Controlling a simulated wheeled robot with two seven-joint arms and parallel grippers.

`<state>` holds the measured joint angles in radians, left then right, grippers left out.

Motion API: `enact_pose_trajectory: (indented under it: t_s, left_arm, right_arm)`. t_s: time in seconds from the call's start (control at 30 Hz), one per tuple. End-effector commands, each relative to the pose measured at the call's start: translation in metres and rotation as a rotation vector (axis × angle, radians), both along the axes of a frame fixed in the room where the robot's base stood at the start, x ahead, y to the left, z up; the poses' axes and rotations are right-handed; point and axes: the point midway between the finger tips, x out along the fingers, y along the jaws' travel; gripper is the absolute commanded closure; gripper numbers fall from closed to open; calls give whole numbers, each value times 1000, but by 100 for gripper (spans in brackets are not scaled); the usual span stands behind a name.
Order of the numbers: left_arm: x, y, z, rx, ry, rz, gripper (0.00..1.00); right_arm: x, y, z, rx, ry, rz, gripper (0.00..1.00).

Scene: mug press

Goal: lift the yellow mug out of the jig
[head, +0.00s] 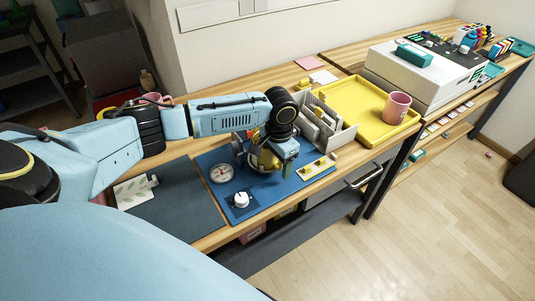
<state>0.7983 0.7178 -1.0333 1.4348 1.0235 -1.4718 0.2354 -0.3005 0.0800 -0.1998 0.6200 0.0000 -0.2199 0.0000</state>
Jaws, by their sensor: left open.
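My left arm reaches in from the left, and its wrist is bent down over the blue mat. My left gripper (284,169) points down and is open. The yellow mug (263,160) is behind and just left of the gripper, largely covered by it. The jig around the mug is mostly hidden by my arm and hand. I cannot tell whether the fingers touch the mug. My right gripper is not in view.
A dial gauge (222,173) and a knob box (241,200) stand on the blue mat (213,158). A grey divided rack (337,137) stands right of my gripper. Behind it, a yellow tray (350,92) holds a pink mug (397,107). A white machine (405,75) stands farther right.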

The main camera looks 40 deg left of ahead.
Motion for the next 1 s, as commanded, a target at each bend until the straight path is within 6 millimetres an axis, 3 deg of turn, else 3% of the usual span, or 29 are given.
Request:
enact_pose_trajectory:
  t_s: [0.07,0.5,0.77,1.0]
  left_arm:
    - [0,0,0,0,0,0,37]
    - [0,0,0,0,0,0,94]
    - [1,0,4,-1,-2,0,95]
    - [1,0,42,-1,-5,-1,95]
  right_arm:
    - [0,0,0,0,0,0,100]
    - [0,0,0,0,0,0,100]
    - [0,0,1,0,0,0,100]
    - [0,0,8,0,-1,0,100]
